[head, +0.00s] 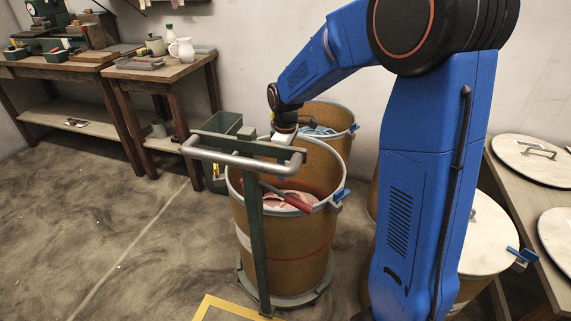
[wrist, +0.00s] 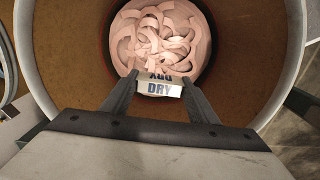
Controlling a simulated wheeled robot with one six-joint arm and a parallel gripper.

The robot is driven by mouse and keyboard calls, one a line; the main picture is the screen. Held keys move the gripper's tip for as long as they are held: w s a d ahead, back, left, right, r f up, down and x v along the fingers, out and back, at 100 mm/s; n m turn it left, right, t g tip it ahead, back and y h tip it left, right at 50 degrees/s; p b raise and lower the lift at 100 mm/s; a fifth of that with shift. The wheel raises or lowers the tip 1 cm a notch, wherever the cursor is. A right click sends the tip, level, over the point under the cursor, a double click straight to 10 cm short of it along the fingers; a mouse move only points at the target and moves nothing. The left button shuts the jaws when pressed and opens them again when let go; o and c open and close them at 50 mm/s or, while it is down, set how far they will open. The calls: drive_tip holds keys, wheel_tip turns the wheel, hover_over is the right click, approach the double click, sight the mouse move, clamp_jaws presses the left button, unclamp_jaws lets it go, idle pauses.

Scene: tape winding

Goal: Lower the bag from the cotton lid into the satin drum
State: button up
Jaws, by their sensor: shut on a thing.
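My gripper (wrist: 160,95) is shut on a small pale bag (wrist: 160,88) printed "DRY". In the wrist view the bag hangs between the fingertips over an open brown drum (wrist: 80,60). Coiled pink ribbon (wrist: 160,35), which looks like the satin, lies deep inside. In the head view this drum (head: 290,245) stands open at the centre, with the pink ribbon (head: 285,197) showing inside. My wrist is above its far rim; the fingers and bag are hidden behind the trolley handle. I cannot tell which lid is the cotton one.
A trolley with a green post (head: 256,240) and grey handle (head: 245,152) stands before the drum, a red lever beside it. Another open drum (head: 330,115) stands behind. A lidded drum (head: 485,235) and a table with lids (head: 532,158) are at right. Floor at left is clear.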

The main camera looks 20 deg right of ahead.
drive_tip(key=shift+f, duration=9.2)
drive_tip(key=shift+f, duration=1.7)
